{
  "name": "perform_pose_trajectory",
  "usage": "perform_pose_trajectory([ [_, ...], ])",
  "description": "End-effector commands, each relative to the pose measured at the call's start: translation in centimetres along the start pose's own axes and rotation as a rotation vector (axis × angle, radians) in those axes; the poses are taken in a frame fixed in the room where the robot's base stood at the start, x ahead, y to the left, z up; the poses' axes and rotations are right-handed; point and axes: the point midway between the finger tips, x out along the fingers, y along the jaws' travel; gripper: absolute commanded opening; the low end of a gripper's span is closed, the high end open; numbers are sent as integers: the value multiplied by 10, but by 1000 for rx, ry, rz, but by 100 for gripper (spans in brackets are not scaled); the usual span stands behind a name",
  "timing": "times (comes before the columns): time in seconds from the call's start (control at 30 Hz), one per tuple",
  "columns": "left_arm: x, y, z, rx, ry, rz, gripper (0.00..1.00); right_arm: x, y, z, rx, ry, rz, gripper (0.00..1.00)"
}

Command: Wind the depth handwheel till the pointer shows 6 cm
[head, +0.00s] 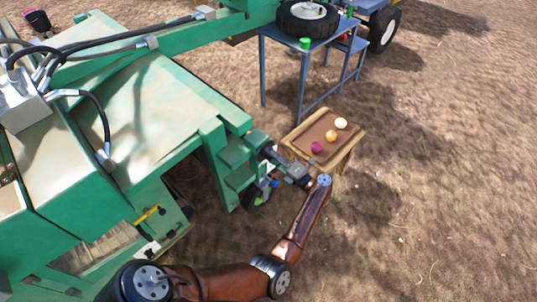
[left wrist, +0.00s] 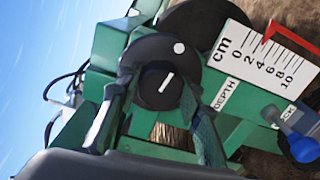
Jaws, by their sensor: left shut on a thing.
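The black depth handwheel (left wrist: 160,75), with a white mark on its hub and a white dot near its rim, is in the left wrist view. My left gripper (left wrist: 158,100) is shut on the handwheel, one finger on each side. In the head view my left gripper (head: 284,168) reaches the green machine's end, where the handwheel is too small to make out. A white cm scale (left wrist: 255,60) runs from 0 to 10 beside the wheel. The red pointer (left wrist: 285,34) has its tip around 2 to 4; the exact reading is unclear. My right gripper is not in view.
A blue-knobbed lever (left wrist: 302,148) sits by a partly hidden label below the scale. The green machine (head: 150,100) fills the left. A wooden stand (head: 345,150) with three balls is just beyond my gripper, and a blue-grey table (head: 300,70) behind. Soil at right is clear.

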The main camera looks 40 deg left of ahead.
Motion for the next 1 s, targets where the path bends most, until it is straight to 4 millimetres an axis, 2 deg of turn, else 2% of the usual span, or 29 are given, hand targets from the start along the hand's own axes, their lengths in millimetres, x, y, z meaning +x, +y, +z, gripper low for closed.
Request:
perform_pose_trajectory([
  [0.43,0,1,2,7,-6,0,9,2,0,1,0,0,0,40],
  [0.47,0,1,3,7,-6,0,35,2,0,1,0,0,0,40],
  [0.5,0,1,2,7,-6,0,37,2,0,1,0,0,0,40],
  [0.7,0,1,1,8,-3,0,51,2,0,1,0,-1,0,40],
  [1.0,-2,0,1,8,-2,0,51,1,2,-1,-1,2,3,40],
])
